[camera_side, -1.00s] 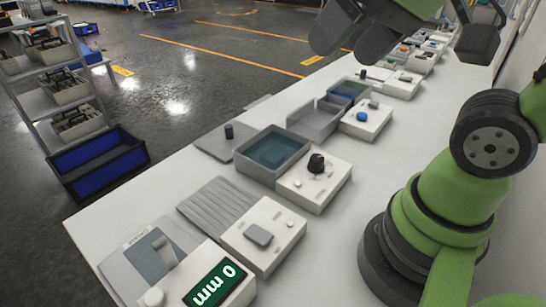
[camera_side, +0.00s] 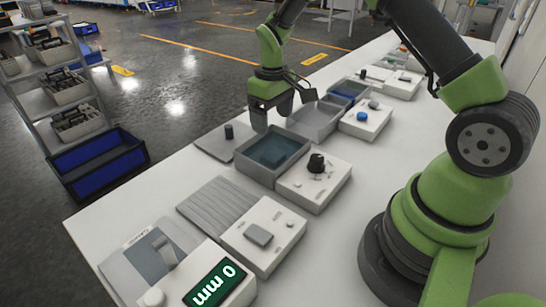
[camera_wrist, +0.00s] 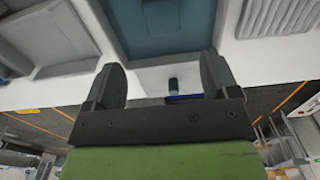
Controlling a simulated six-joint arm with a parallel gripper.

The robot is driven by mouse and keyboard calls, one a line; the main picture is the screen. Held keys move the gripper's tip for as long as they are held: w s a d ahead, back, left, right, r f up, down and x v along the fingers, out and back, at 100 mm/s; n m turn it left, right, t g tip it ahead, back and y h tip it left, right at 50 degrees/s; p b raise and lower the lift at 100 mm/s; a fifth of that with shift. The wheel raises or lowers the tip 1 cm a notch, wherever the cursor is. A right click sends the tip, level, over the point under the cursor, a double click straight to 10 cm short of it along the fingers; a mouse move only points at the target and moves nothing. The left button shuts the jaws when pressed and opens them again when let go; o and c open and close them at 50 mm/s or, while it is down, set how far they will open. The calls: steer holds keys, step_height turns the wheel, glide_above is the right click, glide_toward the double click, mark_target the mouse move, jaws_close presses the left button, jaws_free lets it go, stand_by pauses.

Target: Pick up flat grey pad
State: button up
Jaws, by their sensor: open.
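A small flat grey pad with rounded corners (camera_side: 258,235) lies on top of a white box (camera_side: 276,244) near the front of the bench in the side view. I cannot make it out in the wrist view. My gripper (camera_side: 272,117) is well behind the pad, above the bench near a grey tray with a blue-grey inside (camera_side: 248,163). Its two fingers are apart with nothing between them. The open fingers also show in the wrist view (camera_wrist: 163,66), with that tray (camera_wrist: 165,55) beyond them.
A ribbed grey mat (camera_side: 216,204) lies beside the pad's box. A white box with a black knob (camera_side: 313,188) stands behind it. A black peg (camera_side: 229,131) stands on a grey plate. A green display (camera_side: 214,285) is at the front.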

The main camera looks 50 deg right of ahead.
glide_above(273, 154)
step_height(273, 154, down, 4)
steer(key=shift+w+d+f, duration=0.1)
steer(key=shift+w+f, duration=0.05)
steer(key=shift+f, duration=0.05)
steer(key=f, duration=0.5)
steer(key=shift+s+a+f, duration=0.15)
steer(key=shift+s+a, duration=0.05)
steer(key=shift+s, duration=0.05)
steer(key=c, duration=1)
